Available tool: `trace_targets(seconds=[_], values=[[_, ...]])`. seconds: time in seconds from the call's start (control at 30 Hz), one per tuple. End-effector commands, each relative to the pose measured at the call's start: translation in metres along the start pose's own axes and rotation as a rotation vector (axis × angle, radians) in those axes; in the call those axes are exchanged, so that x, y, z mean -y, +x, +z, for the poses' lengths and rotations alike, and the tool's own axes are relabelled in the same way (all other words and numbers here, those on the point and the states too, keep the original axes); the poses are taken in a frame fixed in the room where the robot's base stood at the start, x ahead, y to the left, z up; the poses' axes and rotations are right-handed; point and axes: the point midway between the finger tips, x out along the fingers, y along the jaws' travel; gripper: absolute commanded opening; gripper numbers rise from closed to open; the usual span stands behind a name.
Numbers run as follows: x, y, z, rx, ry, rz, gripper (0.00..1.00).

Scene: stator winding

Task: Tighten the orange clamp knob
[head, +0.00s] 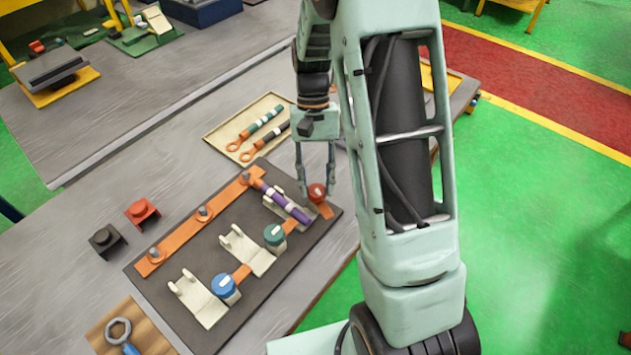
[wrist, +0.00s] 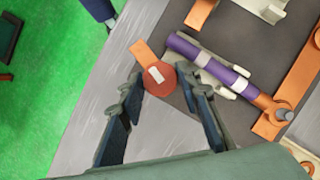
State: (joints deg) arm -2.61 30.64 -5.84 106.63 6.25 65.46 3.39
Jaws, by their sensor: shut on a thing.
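The orange-red clamp knob (head: 317,192) is round with a white mark on top. It sits at the right end of the dark fixture board (head: 325,238), on an orange bar beside a purple rod. My gripper (head: 316,187) points down over it, a finger on each side, shut on it. In the wrist view the knob (wrist: 160,79) lies between the two fingertips of my gripper (wrist: 160,84), its white mark slanted. The purple rod (wrist: 208,66) with pale bands lies in a cream holder beside it, its orange eye end on a bolt.
A green knob (head: 274,235) and a blue knob (head: 223,286) stand on the same board by empty cream holders. A tray (head: 222,135) with two more rods lies behind. Red (head: 142,212) and black (head: 106,240) blocks and a wrench (head: 118,331) sit at left.

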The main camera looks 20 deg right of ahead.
Motion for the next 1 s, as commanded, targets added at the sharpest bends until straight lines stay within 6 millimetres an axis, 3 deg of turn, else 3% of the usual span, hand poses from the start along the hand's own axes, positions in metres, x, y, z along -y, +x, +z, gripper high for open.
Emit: trace_targets(seconds=[1.0], values=[[-0.0053,-0.0029,0.0015,-0.006,0.84,-0.353,0.07]])
